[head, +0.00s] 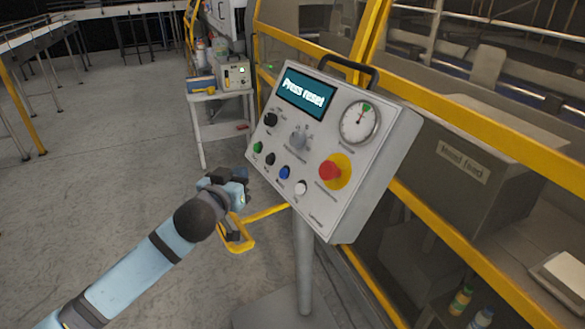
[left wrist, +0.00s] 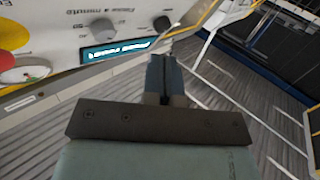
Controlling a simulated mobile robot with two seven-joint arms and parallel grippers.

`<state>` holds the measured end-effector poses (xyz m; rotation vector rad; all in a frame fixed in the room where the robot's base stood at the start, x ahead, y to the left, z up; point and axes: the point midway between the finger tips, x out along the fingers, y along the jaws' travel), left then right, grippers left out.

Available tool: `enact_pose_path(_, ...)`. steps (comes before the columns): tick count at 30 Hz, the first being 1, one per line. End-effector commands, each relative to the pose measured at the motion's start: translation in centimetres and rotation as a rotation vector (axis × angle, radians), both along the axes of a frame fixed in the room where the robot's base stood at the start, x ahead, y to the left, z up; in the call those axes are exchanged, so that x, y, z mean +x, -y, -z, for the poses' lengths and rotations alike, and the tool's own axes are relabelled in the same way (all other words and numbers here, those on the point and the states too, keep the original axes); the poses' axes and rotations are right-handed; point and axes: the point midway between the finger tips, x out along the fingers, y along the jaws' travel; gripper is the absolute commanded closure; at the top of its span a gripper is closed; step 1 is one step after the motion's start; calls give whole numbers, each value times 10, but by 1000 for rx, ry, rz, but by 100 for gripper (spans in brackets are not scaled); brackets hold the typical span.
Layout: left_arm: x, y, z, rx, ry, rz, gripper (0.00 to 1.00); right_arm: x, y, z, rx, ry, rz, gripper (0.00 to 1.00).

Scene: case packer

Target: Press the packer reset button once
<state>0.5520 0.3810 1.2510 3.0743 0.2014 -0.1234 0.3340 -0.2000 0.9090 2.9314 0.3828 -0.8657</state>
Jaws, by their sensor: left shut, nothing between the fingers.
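The grey control panel (head: 330,215) stands tilted on a post, and its display (head: 306,94) reads "Press reset". Its lower row holds a green button (head: 258,147), a black one (head: 270,159), a blue one (head: 284,172) and a white one (head: 301,188). Their labels are too small to read, so I cannot tell which is the reset. My left gripper (head: 241,176) is shut and empty, just left of the panel's lower left edge. Its closed fingers (left wrist: 165,75) also show in the left wrist view, with the display (left wrist: 115,52) beyond. My right gripper is not in view.
A red mushroom button on a yellow disc (head: 345,172) and a gauge (head: 360,122) sit on the panel's right side. A yellow guard rail (head: 470,262) runs behind the panel. A small cart (head: 215,97) stands farther back.

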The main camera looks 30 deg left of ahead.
Motion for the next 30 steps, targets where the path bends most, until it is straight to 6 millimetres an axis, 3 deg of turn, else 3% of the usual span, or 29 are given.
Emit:
enact_pose_path(5,2,-6,-20,-8,38,-19,100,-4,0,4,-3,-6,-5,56)
enact_pose_path(14,2,-7,-22,-10,42,-21,100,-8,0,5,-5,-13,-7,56)
enact_pose_path(22,11,-2,-14,-12,41,-22,100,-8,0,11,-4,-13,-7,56)
enact_pose_path(30,40,15,6,-10,41,-20,100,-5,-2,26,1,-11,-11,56)
